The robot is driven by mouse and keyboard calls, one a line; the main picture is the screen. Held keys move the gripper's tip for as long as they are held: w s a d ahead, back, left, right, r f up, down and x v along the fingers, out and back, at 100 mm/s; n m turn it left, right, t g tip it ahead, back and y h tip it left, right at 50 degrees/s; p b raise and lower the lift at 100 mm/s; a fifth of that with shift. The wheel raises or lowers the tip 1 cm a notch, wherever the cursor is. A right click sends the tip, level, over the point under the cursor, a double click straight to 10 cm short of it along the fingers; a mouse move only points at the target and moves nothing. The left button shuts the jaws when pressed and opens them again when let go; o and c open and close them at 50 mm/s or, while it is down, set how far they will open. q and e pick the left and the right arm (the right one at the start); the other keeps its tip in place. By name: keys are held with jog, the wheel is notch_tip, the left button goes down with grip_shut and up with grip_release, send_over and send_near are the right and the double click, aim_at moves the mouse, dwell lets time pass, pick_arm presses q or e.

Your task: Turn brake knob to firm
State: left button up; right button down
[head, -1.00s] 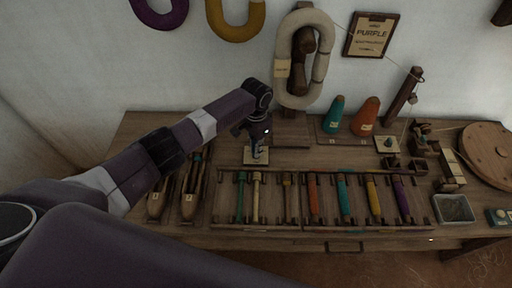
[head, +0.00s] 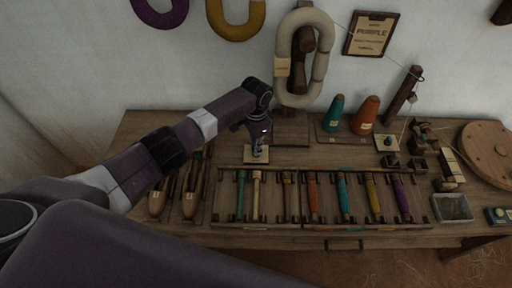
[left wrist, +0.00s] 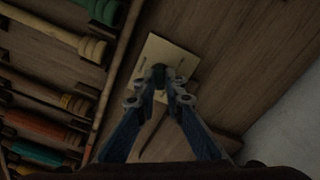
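A pale square plate (head: 249,158) with short dark marks lies on the bench, left of centre. It also shows in the left wrist view (left wrist: 178,50), tilted in the picture. My left gripper (head: 258,151) points down over this plate. In the left wrist view its blue fingers (left wrist: 160,78) come together at the middle of the plate, around a small dark thing that looks like the brake knob. The fingertips hide most of the knob, so its pointing direction cannot be read. My right gripper is not in view.
A rack (head: 265,224) of coloured bobbins lies in front of the plate, with wooden shuttles (head: 157,203) to its left. Teal (head: 334,114) and orange (head: 366,116) cones stand behind right. A second small plate (head: 387,149) with a dark part lies farther right.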

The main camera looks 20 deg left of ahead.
pick_arm(q)
jog(key=o, duration=0.3)
notch_tip(320, 180, up, 12)
jog(key=shift+r, duration=0.1)
dwell(0.5)
dwell(0.4)
